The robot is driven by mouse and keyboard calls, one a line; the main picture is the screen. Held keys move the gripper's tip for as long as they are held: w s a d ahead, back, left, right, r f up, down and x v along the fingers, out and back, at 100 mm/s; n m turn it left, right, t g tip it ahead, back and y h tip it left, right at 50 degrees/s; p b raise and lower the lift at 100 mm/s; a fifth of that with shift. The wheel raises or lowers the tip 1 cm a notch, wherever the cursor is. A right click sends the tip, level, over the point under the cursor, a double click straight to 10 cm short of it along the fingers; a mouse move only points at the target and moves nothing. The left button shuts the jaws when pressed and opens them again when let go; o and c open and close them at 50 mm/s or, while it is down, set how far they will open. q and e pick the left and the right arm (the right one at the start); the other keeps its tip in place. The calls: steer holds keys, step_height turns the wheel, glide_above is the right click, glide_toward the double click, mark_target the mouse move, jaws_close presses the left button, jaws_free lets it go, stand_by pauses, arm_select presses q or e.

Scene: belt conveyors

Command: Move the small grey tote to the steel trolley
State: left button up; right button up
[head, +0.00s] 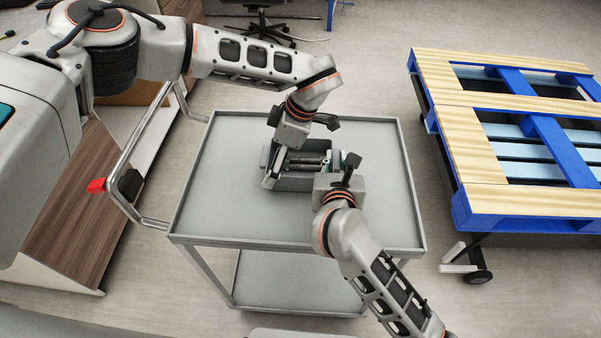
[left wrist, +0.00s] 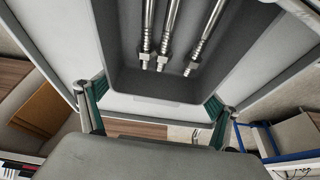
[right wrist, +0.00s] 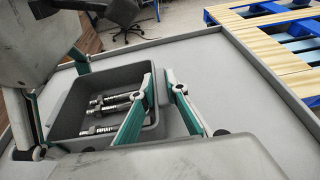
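The small grey tote (head: 296,184) rests on the top deck of the steel trolley (head: 225,218), near its middle. Several silver bolts (right wrist: 112,103) lie inside it; the left wrist view also shows them (left wrist: 164,36). My left gripper (head: 298,160) is over the tote, its fingers (left wrist: 158,100) spread wide near two corners of one end; whether they touch is unclear. My right gripper (right wrist: 160,78) is at the tote's right side with fingers apart, one over the tote's inside and one beyond its wall. In the head view its fingertips are partly hidden.
The trolley has a raised rim, a lower shelf (head: 290,285) and a handle (head: 135,205) on its left. A blue and wooden pallet (head: 500,200) stands to the right. A wooden cabinet (head: 75,215) is at the left. Deck around the tote is clear.

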arm_select(q)
steer(key=shift+o, duration=1)
steer(key=shift+s+a, duration=0.1)
steer(key=shift+a, duration=0.05)
arm_select(e)
steer(key=o, duration=0.4)
steer(key=shift+w+d+r, duration=0.1)
steer(key=shift+w+d, duration=0.05)
steer(key=shift+d, duration=0.05)
steer(key=shift+a, duration=0.1)
arm_select(q)
steer(key=shift+r, duration=0.1)
arm_select(e)
steer(key=shift+s+a, duration=0.1)
steer(key=shift+s, duration=0.1)
arm_select(q)
steer(key=v, duration=1.2)
arm_select(e)
steer(key=v, duration=1.2)
arm_select(q)
steer(key=shift+s, duration=0.1)
